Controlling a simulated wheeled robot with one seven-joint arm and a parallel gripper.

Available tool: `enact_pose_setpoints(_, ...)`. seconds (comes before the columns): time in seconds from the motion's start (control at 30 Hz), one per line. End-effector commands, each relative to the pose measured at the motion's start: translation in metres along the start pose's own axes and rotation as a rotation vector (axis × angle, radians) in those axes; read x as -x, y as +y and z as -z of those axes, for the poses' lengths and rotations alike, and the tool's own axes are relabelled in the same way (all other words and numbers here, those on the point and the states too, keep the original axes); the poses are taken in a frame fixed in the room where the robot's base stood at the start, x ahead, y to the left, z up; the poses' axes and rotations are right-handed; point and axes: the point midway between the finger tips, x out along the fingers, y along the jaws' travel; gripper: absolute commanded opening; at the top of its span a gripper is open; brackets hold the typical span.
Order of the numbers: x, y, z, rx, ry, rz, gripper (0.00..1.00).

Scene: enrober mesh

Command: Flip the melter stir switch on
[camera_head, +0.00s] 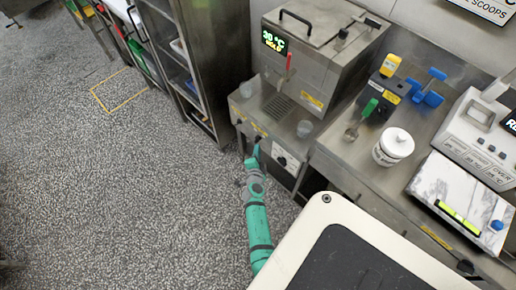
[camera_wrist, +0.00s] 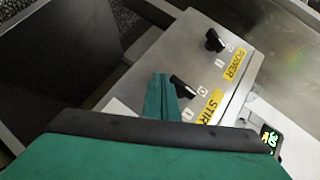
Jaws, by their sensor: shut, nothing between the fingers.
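The stir switch (camera_wrist: 183,87) is a small black lever on the melter's metal front panel, beside a yellow STIR label (camera_wrist: 210,106). I cannot tell for sure which of its two marks it points to. My gripper (camera_wrist: 162,95) is shut and empty, its teal fingertips just left of the stir switch; I cannot tell whether they touch it. In the head view my gripper (camera_head: 257,150) is at the front of the melter (camera_head: 322,75), partly hiding the panel. The melter's display (camera_head: 274,42) reads 30 °C and HOLD.
A similar black power switch (camera_wrist: 214,40) sits near the stir switch, by a POWER label (camera_wrist: 235,64). A steel rack (camera_head: 205,60) stands left of the melter. A counter with a white jar (camera_head: 393,147) lies to the right. The floor at left is clear.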

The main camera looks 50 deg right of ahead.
Motion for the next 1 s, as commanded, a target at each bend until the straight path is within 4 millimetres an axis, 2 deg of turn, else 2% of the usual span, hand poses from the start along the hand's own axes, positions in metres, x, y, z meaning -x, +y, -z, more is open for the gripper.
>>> enact_pose_setpoints(0.77, 0.0004, -0.0007, -0.0014, 0.001, -0.002, 0.001, 0.0)
enact_pose_setpoints(1.0, 0.0035, -0.0077, 0.0015, 0.0, -0.001, 0.001, 0.0)
